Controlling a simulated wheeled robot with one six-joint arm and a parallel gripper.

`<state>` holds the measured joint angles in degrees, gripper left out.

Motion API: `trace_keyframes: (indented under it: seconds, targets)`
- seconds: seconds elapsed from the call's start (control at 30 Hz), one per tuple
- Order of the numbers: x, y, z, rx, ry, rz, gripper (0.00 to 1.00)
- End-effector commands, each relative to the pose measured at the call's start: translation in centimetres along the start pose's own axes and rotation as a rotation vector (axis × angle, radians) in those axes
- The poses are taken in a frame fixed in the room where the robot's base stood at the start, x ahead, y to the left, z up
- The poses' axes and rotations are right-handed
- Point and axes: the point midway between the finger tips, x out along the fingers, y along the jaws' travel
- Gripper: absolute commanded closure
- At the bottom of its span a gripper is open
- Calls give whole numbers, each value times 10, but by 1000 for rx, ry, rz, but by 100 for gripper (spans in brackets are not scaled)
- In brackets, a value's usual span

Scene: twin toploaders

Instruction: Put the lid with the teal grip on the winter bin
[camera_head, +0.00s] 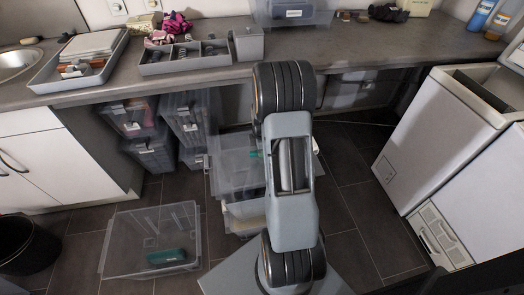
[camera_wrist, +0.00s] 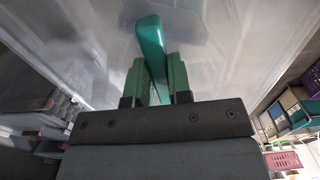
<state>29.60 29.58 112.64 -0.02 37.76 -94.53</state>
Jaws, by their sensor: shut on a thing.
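My gripper (camera_wrist: 158,75) is shut on the bright teal grip (camera_wrist: 151,50) of a clear lid (camera_wrist: 215,50), which fills much of the wrist view. In the head view this clear lid (camera_head: 232,160) shows left of my arm, with a bit of teal beside the arm. My gripper is hidden behind the arm there. A clear bin (camera_head: 240,218) stands on the floor below the lid, partly hidden by my arm. I cannot tell whether lid and bin touch. No label is readable, so I cannot tell which bin is the winter bin.
Another clear lid or shallow box (camera_head: 135,225) with a dark green grip (camera_head: 166,257) lies on the floor. Stacked grey bins (camera_head: 188,118) stand under the counter (camera_head: 385,45). A black bucket (camera_head: 28,250) is at left, white toploaders (camera_head: 440,130) at right.

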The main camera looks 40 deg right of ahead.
Motion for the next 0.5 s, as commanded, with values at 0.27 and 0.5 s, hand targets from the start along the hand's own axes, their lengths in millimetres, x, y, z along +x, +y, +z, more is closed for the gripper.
trace_keyframes:
  seconds: [0.27, 0.5]
  targets:
    - [2, 0, 1, 1, 1, 0, 100]
    - [15, 0, 1, 1, 1, -1, 100]
